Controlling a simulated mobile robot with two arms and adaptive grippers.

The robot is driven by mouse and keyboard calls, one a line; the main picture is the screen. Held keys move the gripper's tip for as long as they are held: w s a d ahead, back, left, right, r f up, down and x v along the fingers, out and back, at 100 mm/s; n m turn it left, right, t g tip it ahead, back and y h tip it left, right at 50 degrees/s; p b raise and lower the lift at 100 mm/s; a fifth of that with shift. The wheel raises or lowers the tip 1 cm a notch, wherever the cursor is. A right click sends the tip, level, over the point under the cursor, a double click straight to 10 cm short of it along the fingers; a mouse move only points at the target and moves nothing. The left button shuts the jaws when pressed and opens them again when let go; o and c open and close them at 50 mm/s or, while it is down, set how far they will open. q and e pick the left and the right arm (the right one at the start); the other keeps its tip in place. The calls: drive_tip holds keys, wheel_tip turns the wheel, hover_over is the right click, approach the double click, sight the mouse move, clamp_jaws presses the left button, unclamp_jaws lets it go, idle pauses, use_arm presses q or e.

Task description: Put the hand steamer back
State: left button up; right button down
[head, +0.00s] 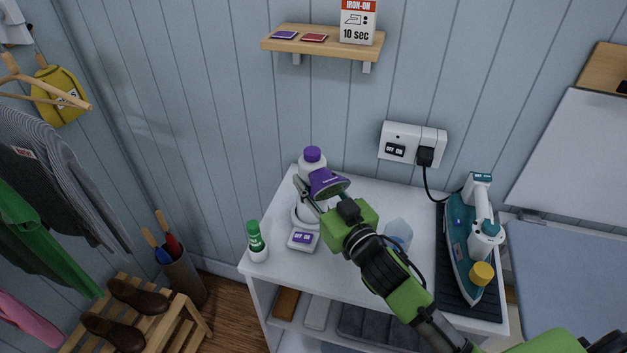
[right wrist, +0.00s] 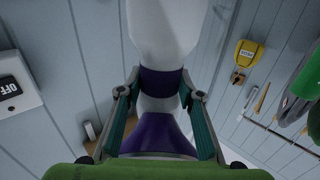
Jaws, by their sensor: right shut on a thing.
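The hand steamer, white with a purple flared head (head: 327,182), is in my right gripper (head: 306,190) above the left part of the white shelf unit (head: 375,190). In the right wrist view, its purple band (right wrist: 160,82) lies between the two fingers of my right gripper (right wrist: 160,90), with white body beyond and a purple flare nearer the camera. A white round holder (head: 298,218) with an OFF/ON switch block (head: 303,239) stands below the steamer, partly hidden by the gripper. I cannot tell whether steamer and holder touch. My left gripper is not in view.
A green-capped bottle (head: 256,242) stands at the unit's left front. A teal iron (head: 468,245) rests on a dark mat at the right, its cord running to the wall socket (head: 412,144). A small wall shelf (head: 325,43) is above. A translucent cup (head: 398,233) stands beside my arm.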

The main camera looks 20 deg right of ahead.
sight(317, 193)
drive_tip(key=c, duration=1.4)
unclamp_jaws()
drive_tip(key=shift+f, duration=0.15)
drive_tip(key=shift+r, duration=0.25)
drive_tip(key=shift+s+f, duration=0.2)
drive_tip(key=shift+s, duration=0.1)
drive_tip(key=shift+s+d+r+b, duration=0.1)
drive_tip(key=shift+s+d+b, duration=0.3)
drive_tip(key=shift+s, duration=1.5)
drive_tip(key=shift+s+d+b, duration=0.35)
drive_tip(key=shift+s+b, duration=0.05)
drive_tip(key=shift+s, duration=1.45)
drive_tip(key=shift+s+d+r+b, duration=0.1)
drive_tip(key=shift+s+d+b, duration=0.3)
drive_tip(key=shift+s, duration=1.5)
drive_tip(key=shift+f, duration=0.15)
